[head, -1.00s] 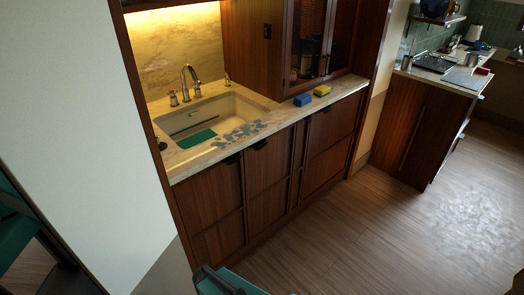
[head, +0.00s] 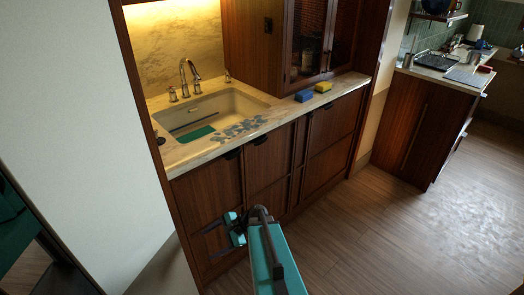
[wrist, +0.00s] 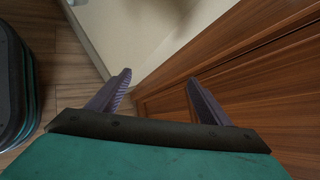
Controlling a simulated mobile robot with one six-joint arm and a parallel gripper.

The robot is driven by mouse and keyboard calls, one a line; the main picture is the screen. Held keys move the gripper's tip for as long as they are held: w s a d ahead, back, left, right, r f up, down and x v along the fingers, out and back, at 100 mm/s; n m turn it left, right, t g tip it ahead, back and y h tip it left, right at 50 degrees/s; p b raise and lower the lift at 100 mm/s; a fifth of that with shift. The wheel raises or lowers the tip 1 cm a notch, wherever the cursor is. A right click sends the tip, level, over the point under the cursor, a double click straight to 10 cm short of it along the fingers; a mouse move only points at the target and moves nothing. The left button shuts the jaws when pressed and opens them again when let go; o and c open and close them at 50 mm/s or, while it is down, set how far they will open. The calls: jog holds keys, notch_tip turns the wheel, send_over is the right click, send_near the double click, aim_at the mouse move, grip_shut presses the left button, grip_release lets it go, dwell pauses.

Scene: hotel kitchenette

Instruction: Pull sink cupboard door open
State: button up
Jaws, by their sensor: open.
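The sink cupboard has dark wood doors below the sink counter, a left door (head: 205,190) and a right door (head: 268,172). Both look shut. A dark handle (head: 232,154) sits at the top of the left door, and another handle (head: 259,140) is on the right one. My gripper (head: 210,241) is open and empty, in front of the lower part of the left door and well below its handle. In the wrist view my gripper (wrist: 158,78) has its fingers spread, with wood panels (wrist: 230,70) to the right. No handle shows between the fingers.
A white wall (head: 90,130) stands close on the left. The sink (head: 225,112) is set in the marble counter, with a blue sponge (head: 303,96) and a yellow sponge (head: 323,87) to its right. The wood floor (head: 390,235) is clear on the right.

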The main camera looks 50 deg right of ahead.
jog(key=w+d+r+m+t+h+b, duration=0.1)
jog(key=d+r+m+t, duration=0.15)
jog(key=d, duration=0.25)
jog(key=w+d+r+m+t, duration=0.1)
jog(key=w+d+r+m, duration=0.1)
jog(key=d+r, duration=0.3)
jog(key=m+t+h+b, duration=0.3)
jog(key=m+t+h, duration=0.45)
jog(key=m, duration=0.45)
send_near(261, 141)
jog(key=s, duration=0.6)
jog(key=shift+w+f, duration=0.1)
jog(key=shift+w, duration=0.1)
jog(key=shift+w+a, duration=0.1)
jog(key=w+p, duration=0.1)
jog(key=w, duration=0.3)
jog(key=w+p, duration=0.1)
jog(key=w, duration=0.4)
jog(key=w+d+p, duration=0.1)
jog(key=w, duration=0.3)
jog(key=shift+w, duration=0.35)
